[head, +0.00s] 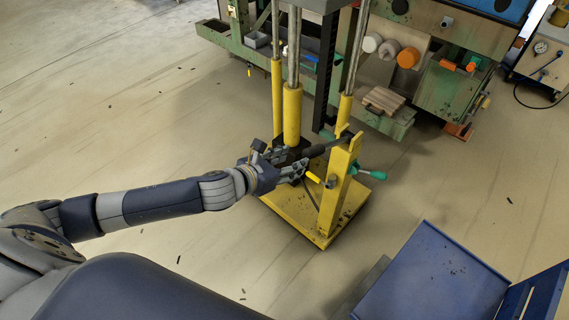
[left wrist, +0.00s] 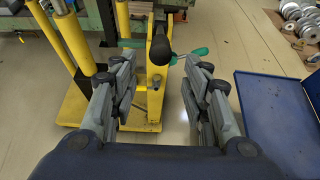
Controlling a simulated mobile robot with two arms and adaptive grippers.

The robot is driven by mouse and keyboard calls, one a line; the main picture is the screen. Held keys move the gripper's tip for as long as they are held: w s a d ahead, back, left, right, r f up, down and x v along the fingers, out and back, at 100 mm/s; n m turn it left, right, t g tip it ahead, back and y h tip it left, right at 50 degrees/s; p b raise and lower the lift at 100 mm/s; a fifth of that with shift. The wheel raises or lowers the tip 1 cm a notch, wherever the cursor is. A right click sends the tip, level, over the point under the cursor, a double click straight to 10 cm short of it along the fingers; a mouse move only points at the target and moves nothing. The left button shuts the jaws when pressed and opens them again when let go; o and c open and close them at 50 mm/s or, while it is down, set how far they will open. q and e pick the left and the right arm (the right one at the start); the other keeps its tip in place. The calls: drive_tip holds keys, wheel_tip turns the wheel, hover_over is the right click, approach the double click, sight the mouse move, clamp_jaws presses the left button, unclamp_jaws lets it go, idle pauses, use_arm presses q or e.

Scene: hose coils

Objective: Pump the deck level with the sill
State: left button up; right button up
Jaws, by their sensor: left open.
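The yellow lift (head: 300,206) stands on the floor, with yellow and steel columns. Only the grey underside edge of its deck (head: 318,5) shows, at the top of the head view. A black-gripped pump lever (head: 326,147) leans from the yellow post (head: 338,185) toward my left gripper (head: 303,161). In the left wrist view, the lever's rounded end (left wrist: 160,49) shows between and beyond the open fingers (left wrist: 158,72), which appear empty. A green-ended handle (head: 371,174) sticks out right of the post. I cannot tell which edge is the sill. My right gripper is not in view.
A green workbench (head: 455,90) with trays, rolls and a wooden block stands behind the lift. A gauge unit (head: 545,50) is at far right. The floor left of the lift is clear apart from small scraps.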

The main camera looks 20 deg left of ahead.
sight(305, 155)
use_arm(q)
drive_tip(key=shift+b+x, duration=0.95)
drive_tip(key=shift+x, duration=0.9)
drive_tip(key=b+x, duration=0.2)
drive_tip(key=shift+w+d+f, duration=0.1)
drive_tip(key=shift+w+f, duration=0.15)
drive_tip(key=shift+w, duration=0.05)
drive_tip(key=shift+r, duration=0.2)
drive_tip(key=shift+w+f+p, duration=0.1)
drive_tip(key=shift+w+p, duration=0.05)
drive_tip(key=shift+p, duration=0.4)
